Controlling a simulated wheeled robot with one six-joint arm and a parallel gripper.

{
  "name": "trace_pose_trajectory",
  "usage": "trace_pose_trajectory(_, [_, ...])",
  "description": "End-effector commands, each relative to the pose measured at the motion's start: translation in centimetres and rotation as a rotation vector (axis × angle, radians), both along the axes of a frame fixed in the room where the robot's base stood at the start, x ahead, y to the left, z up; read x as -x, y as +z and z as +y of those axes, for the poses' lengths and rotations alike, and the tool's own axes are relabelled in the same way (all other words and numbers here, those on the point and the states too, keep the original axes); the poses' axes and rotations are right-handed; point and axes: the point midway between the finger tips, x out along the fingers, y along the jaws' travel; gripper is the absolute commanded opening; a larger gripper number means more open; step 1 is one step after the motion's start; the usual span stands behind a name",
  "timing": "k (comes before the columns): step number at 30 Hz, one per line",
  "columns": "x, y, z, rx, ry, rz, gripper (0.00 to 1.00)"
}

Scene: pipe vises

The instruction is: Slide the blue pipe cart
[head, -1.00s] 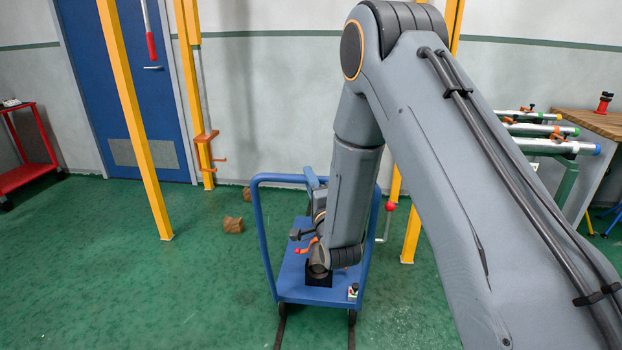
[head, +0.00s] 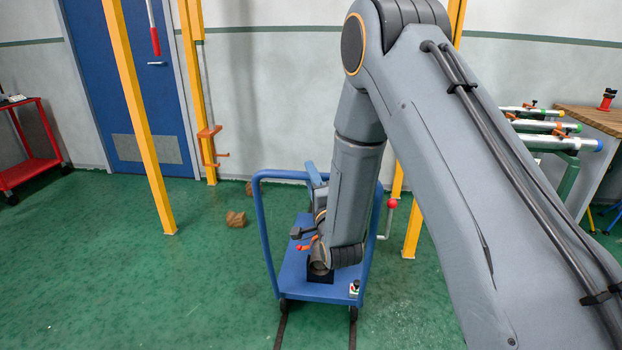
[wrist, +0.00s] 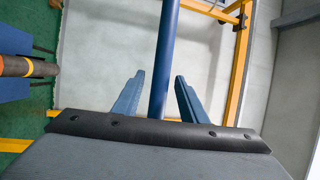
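The blue pipe cart (head: 293,283) stands on dark floor rails, with a tall blue tube handle (head: 264,225) rising at its far end. My gripper (head: 314,175) is at the top bar of that handle, its fingers pointing away from me. In the wrist view a blue bar (wrist: 166,60) passes between the two blue fingers of my gripper (wrist: 157,98), with a visible gap on each side. The fingers stand apart and do not visibly touch the bar. My arm hides the right part of the handle and some of the deck.
Yellow posts (head: 139,120) stand left and right of the cart. Brown blocks (head: 236,218) lie on the floor to the left. A red cart (head: 32,172) is far left, a wooden table (head: 595,118) and pipes (head: 560,143) at right. The green floor on the left is mostly clear.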

Motion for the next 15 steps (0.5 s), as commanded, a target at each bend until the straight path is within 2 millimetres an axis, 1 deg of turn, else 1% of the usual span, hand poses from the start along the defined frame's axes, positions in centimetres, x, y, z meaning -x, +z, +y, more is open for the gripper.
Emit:
trace_pose_trajectory(4, [0.2, 0.0, -0.1, 0.000, 0.000, -0.001, 0.39])
trace_pose_trajectory(7, [1.0, -0.2, -0.3, 0.000, 0.000, -0.001, 0.39])
trace_pose_trajectory(15, [5.2, -1.1, -1.3, 0.000, 0.000, 0.002, 0.39])
